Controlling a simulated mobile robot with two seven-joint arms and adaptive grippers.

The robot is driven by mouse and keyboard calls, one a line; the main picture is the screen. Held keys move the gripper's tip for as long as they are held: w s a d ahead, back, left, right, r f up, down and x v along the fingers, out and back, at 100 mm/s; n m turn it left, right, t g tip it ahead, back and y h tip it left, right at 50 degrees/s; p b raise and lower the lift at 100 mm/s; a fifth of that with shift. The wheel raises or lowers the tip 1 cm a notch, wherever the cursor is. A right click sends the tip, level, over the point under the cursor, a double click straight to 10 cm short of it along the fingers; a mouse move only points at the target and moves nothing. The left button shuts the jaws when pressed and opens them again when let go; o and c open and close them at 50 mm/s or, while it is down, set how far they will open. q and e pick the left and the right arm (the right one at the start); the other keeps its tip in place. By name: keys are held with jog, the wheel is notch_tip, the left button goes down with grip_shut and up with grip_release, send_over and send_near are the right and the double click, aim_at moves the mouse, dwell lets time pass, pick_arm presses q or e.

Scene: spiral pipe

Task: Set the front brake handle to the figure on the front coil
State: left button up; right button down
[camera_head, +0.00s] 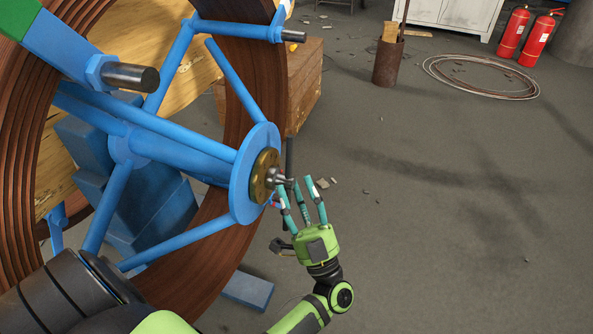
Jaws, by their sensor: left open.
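The front coil (245,75) is a large brown ring of pipe wound on a blue spoked frame, filling the left side. At its hub is a blue disc (243,195) with a brass plate (262,168). A short grey metal handle (275,178) sticks out from the plate to the right; I take it for the brake handle. My left gripper (297,186) is open, its teal fingers pointing up beside the handle's end. I cannot tell whether they touch it. No figure is readable on the coil. My right gripper is not in view.
A wooden crate (306,92) stands behind the coil. A rusty bin (388,64), a loose ring of wire (480,77), a white cabinet (457,12) and red fire extinguishers (538,38) are farther back. The grey floor at right is mostly clear, with small debris.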

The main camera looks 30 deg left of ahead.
aim_at(294, 181)
pick_arm(q)
jog(key=shift+x, duration=2.15)
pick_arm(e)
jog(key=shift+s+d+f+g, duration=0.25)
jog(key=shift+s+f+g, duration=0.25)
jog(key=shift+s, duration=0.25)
pick_arm(q)
jog(key=shift+w, duration=0.1)
grip_shut()
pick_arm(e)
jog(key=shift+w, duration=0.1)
